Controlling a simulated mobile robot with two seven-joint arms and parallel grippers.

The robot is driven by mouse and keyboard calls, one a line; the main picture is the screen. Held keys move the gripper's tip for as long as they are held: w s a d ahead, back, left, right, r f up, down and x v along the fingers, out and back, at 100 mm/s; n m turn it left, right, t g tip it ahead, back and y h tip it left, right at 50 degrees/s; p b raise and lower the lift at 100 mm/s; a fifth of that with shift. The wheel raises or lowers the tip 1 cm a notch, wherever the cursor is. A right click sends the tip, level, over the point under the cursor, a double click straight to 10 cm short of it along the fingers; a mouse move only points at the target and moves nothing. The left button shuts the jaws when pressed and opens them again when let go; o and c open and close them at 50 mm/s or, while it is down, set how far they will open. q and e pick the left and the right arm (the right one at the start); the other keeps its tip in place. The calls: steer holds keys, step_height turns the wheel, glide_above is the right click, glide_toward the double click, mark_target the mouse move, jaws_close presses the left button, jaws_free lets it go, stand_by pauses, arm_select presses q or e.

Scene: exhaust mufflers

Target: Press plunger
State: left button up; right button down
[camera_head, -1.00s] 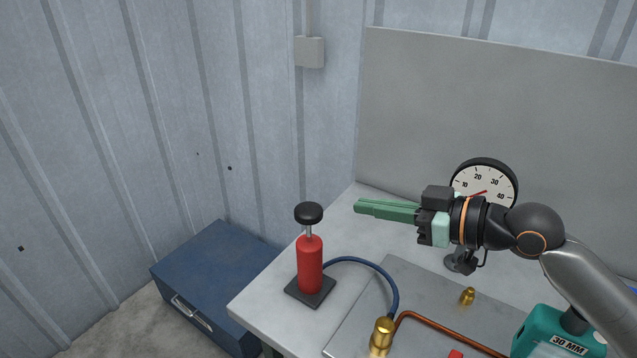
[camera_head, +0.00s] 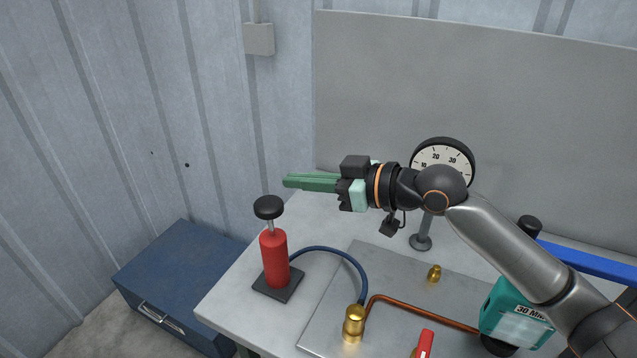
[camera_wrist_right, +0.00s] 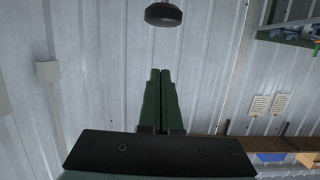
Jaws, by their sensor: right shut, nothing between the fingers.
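The plunger is a black round knob (camera_head: 269,207) on a short metal rod above a red pump cylinder (camera_head: 274,259). The pump stands upright on a dark square base at the left end of the table. My right gripper (camera_head: 286,181) is shut and empty, its green fingers pointing left. In the head view its tips appear just above and to the right of the knob, apart from it. In the right wrist view the shut fingers (camera_wrist_right: 159,72) point toward the black knob (camera_wrist_right: 164,15) at the top, with a gap between. My left gripper is not in view.
A blue hose (camera_head: 335,254) runs from the pump to a brass fitting (camera_head: 354,324) on a metal plate. A pressure gauge (camera_head: 442,160) stands behind my right arm. A teal 30 MM tool (camera_head: 512,315) lies at right. A blue chest (camera_head: 172,285) stands on the floor at left.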

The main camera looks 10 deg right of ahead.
mark_target(281, 210)
steer(key=w+a+f+b, duration=0.1)
steer(key=a, duration=0.1)
steer(key=w+a+f+b, duration=0.1)
steer(key=f+b, duration=0.1)
steer(key=shift+w+a+f, duration=0.25)
steer(key=shift+w+a, duration=0.1)
steer(key=shift+w, duration=0.05)
steer(key=shift+f+b, duration=0.8)
steer(key=shift+b, duration=0.1)
steer(key=shift+d, duration=0.1)
